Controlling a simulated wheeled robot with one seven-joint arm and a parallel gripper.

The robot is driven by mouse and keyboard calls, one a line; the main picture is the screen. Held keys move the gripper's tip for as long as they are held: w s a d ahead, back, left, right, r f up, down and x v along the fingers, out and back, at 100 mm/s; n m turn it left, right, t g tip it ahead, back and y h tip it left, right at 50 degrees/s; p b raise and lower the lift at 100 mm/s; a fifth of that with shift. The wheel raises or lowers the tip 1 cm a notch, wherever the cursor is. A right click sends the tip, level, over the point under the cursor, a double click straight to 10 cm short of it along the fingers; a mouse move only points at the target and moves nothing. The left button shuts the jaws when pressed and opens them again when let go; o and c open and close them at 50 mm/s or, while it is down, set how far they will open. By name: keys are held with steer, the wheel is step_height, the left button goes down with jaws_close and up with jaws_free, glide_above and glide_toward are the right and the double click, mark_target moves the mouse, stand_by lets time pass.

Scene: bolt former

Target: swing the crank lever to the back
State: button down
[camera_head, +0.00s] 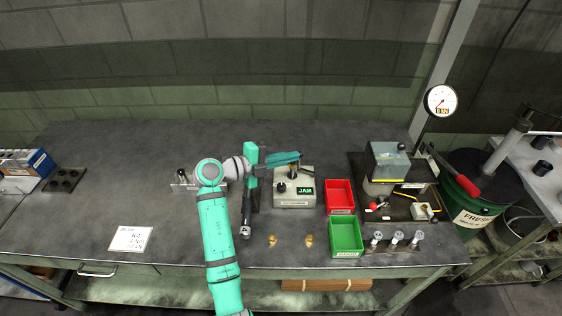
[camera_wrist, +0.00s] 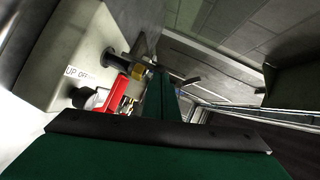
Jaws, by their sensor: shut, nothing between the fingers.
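My gripper (camera_head: 298,157) is shut and empty, pointing right above the back of a pale box (camera_head: 308,199) marked JAM. A short dark upright part (camera_head: 293,172) stands on this box under my gripper; whether they touch is hidden. A black knob (camera_head: 281,187) is on the box's left side. In the wrist view the pale box (camera_wrist: 65,45) carries an "UP OFF" label, with a dark post (camera_wrist: 112,58) close by.
A red bin (camera_head: 340,184) and a green bin (camera_head: 346,222) stand right of the pale box. Clear cups (camera_head: 396,238) stand at the front right. Brass pieces (camera_head: 272,240) lie near the front edge. A dial (camera_head: 440,100) reads kN. The left bench (camera_head: 110,180) is mostly clear.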

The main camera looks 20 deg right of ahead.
steer(key=shift+w+d, duration=0.35)
steer(key=shift+w, duration=0.35)
steer(key=shift+w+d, duration=0.35)
steer(key=shift+w, duration=0.3)
steer(key=shift+w+d, duration=1.1)
steer(key=shift+d, duration=0.2)
steer(key=shift+a+r, duration=0.15)
steer(key=shift+a, duration=0.25)
steer(key=w+a+r, duration=0.3)
steer(key=w+a, duration=0.3)
steer(key=a, duration=0.4)
steer(key=shift+w, duration=0.15)
steer(key=shift+a, duration=0.1)
